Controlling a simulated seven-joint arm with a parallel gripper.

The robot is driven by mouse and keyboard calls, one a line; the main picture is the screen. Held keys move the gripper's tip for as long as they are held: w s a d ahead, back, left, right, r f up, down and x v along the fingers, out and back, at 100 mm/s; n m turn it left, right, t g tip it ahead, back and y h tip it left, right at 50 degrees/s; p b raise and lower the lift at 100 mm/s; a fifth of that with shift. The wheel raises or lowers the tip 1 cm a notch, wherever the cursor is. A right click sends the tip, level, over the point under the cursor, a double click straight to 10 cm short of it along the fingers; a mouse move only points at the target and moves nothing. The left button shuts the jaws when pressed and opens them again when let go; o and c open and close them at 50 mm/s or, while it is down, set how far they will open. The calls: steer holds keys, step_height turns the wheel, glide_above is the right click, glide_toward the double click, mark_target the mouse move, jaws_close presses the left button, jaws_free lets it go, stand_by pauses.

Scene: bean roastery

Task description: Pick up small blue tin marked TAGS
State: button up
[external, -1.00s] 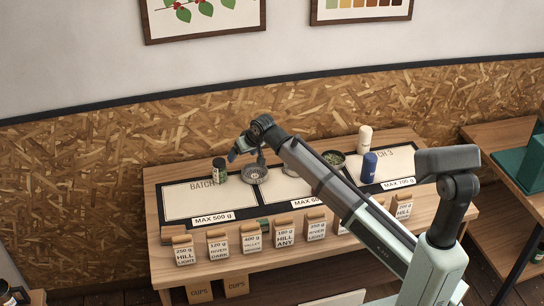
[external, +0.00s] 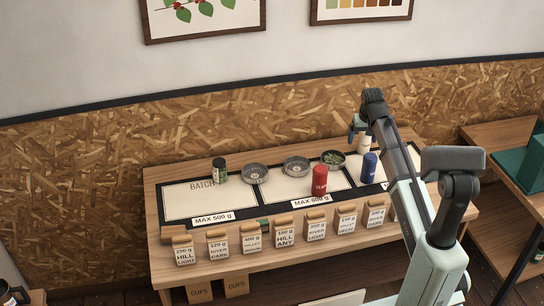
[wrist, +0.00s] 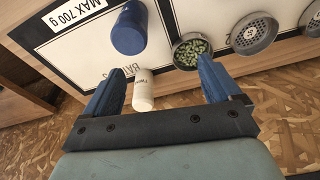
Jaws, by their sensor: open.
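A small blue tin (external: 369,167) stands upright on the right-hand batch panel; no TAGS mark is readable on it. In the wrist view the blue tin (wrist: 129,30) is at the top, beyond my left-hand finger. My gripper (external: 355,127) is above the back right of the table, near a white container (external: 364,144). In the wrist view my gripper (wrist: 160,72) is open, with blue fingers spread apart. The white container (wrist: 143,90) shows between them, close to the left-hand finger; I cannot tell its exact depth. Nothing is held.
A red tin (external: 319,181) stands on the middle panel. A dish of green beans (external: 333,158), two other metal dishes (external: 255,174) (external: 296,166) and a dark jar (external: 219,170) stand farther left. Several paper bags (external: 285,232) line the front edge.

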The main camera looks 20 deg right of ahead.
mark_target(370, 157)
steer(key=shift+m+g, duration=0.3)
steer(key=d, duration=0.1)
steer(key=s+d, duration=0.2)
steer(key=d, duration=0.1)
steer(key=shift+f, duration=0.2)
steer(key=f, duration=0.2)
steer(key=w+f, duration=0.1)
steer(key=f, duration=0.4)
steer(key=shift+w+d+f, duration=0.1)
steer(key=shift+w+f, duration=0.05)
steer(key=shift+f, duration=0.25)
steer(key=shift+w+d+f, duration=0.15)
steer(key=shift+f, duration=1.15)
steer(key=shift+w+d+f, duration=0.15)
steer(key=shift+f, duration=1.15)
steer(key=shift+c, duration=0.5)
steer(key=c, duration=1.2)
